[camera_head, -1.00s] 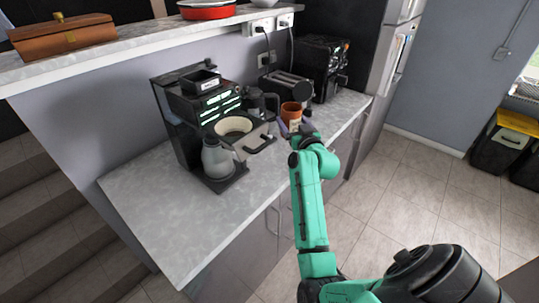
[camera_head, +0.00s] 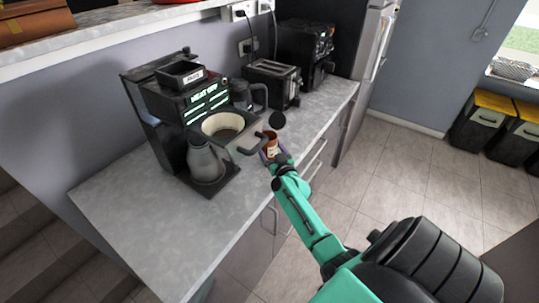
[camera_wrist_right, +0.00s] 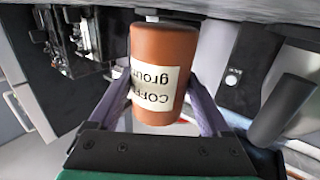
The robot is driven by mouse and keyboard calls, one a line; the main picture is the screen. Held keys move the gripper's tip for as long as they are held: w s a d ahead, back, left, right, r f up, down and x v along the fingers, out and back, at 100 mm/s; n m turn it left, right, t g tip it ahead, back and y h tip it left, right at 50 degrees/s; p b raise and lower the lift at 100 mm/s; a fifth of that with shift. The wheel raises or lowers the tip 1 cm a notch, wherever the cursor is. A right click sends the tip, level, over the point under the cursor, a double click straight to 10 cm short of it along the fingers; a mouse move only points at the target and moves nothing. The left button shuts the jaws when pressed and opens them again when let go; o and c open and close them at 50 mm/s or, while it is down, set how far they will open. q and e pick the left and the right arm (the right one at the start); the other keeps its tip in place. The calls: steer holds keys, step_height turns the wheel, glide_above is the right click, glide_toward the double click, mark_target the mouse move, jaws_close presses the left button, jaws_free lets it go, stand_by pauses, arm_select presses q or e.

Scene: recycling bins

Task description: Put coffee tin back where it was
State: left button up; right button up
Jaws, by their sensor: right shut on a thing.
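The coffee tin (camera_head: 270,143) is an orange-brown cylinder with a cream label. My right gripper (camera_head: 274,155) is shut on it, near the front edge of the counter and right of the coffee maker's basket handle. In the right wrist view the tin (camera_wrist_right: 157,50) sits between the two purple fingers of the gripper (camera_wrist_right: 160,112). Its label reads upside down there. I cannot tell whether the tin's base touches the counter. My left gripper is not in view.
A coffee maker (camera_head: 165,125) with a metal jug (camera_head: 205,160) and a filter basket (camera_head: 224,126) stands left of the tin. A toaster (camera_head: 272,82) and a black machine (camera_head: 305,50) stand behind. A black disc (camera_head: 277,120) lies near the tin. The front-left counter (camera_head: 150,235) is clear.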

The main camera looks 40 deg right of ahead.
steer(key=shift+s+f, duration=0.15)
steer(key=shift+f, duration=0.7)
steer(key=shift+s+r, duration=0.1)
steer(key=shift+f, duration=0.2)
steer(key=o, duration=1.3)
steer(key=shift+c, duration=0.2)
steer(key=shift+r, duration=0.2)
steer(key=shift+s+a, duration=0.1)
steer(key=shift+s, duration=0.1)
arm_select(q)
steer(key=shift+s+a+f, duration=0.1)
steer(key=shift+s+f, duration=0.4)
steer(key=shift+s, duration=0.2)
arm_select(e)
steer(key=v, duration=1.1)
steer(key=shift+s, duration=0.3)
steer(key=shift+a+f, duration=0.1)
